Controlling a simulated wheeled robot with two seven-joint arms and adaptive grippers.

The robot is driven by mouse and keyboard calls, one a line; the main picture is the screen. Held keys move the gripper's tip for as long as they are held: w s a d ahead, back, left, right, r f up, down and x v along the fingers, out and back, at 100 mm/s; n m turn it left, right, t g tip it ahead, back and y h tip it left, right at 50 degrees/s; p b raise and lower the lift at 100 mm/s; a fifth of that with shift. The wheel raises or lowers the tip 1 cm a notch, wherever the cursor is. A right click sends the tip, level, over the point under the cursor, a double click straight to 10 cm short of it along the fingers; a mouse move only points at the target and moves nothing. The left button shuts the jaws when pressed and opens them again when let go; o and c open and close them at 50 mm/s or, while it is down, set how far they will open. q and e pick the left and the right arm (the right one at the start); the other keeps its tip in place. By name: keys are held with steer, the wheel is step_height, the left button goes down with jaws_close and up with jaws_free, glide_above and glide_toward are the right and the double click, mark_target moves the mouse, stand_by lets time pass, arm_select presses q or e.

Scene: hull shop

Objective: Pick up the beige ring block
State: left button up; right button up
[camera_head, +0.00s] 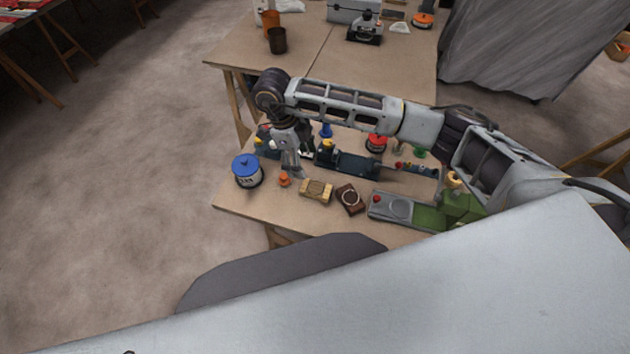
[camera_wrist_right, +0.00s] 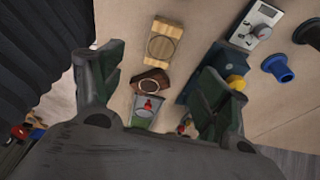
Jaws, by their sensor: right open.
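The beige ring block (camera_head: 316,189) lies flat near the front edge of the wooden table, left of a dark brown ring block (camera_head: 350,198). In the right wrist view the beige ring block (camera_wrist_right: 165,43) shows its round ring mark, ahead of my right gripper (camera_wrist_right: 162,62). The brown ring block (camera_wrist_right: 151,81) lies between the finger lines there. My right gripper (camera_head: 293,168) is open and empty, hanging above the table to the upper left of the beige block. My left gripper is in neither view.
A blue-lidded tin (camera_head: 247,170) and a small orange piece (camera_head: 284,180) stand to the left. A dark blue fixture (camera_head: 347,163) lies behind the blocks. A grey-green device (camera_head: 400,209) lies to the right. My right arm hangs over the table's back half.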

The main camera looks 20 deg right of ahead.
steer(key=shift+w+d+r, duration=0.15)
steer(key=shift+d+r, duration=0.05)
stand_by(0.3)
steer(key=p, duration=0.1)
glide_above(311, 186)
steer(key=shift+f, duration=4.15)
steer(key=shift+d, duration=0.1)
